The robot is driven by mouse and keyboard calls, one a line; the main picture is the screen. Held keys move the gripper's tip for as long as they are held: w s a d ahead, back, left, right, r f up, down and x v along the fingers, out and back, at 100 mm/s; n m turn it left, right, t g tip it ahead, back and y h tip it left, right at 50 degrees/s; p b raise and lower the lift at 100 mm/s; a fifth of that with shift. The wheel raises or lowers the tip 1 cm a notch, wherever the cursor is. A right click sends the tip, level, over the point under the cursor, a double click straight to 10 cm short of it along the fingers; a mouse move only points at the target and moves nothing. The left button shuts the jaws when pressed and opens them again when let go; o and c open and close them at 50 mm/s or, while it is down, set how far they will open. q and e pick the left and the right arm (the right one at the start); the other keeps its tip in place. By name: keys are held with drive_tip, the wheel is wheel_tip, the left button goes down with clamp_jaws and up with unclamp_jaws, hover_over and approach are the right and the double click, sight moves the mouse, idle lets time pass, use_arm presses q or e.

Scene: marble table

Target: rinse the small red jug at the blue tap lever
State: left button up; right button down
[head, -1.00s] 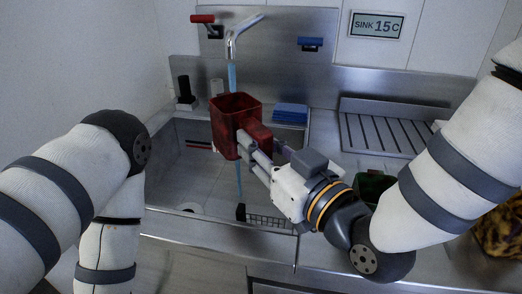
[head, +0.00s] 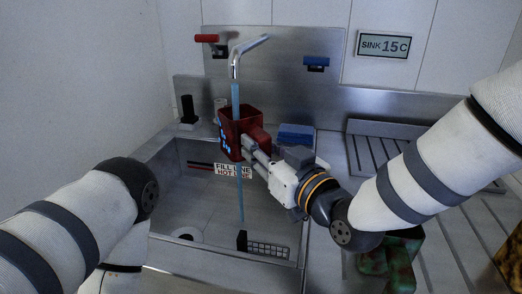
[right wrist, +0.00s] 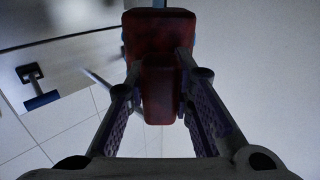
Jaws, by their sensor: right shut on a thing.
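The small red jug (head: 231,138) is upright over the sink, under the steel tap spout (head: 236,58). My right gripper (head: 256,150) is shut on its handle side. In the right wrist view the jug (right wrist: 160,65) sits between the two fingers (right wrist: 162,100). A blue water stream (head: 236,97) falls from the spout at the jug, and a stream shows again below it. Blue marks show on the jug's left face. Its inside is mostly hidden. The blue tap lever (head: 316,61) is on the back panel, right of the spout. My left gripper is out of view.
A red lever (head: 206,38) is left of the spout. The display (head: 383,45) reads SINK 15C. Blue sponges (head: 296,134) lie behind the sink basin (head: 195,205). A mottled green and red container (head: 385,262) stands right of the basin. A black bottle (head: 187,110) stands back left.

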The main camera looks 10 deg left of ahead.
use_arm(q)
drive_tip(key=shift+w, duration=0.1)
use_arm(e)
drive_tip(key=shift+d+r, duration=0.15)
drive_tip(key=shift+w+d, duration=0.1)
drive_tip(key=shift+d, duration=0.35)
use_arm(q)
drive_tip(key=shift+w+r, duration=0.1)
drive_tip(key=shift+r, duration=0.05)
use_arm(e)
drive_tip(key=shift+a, duration=0.1)
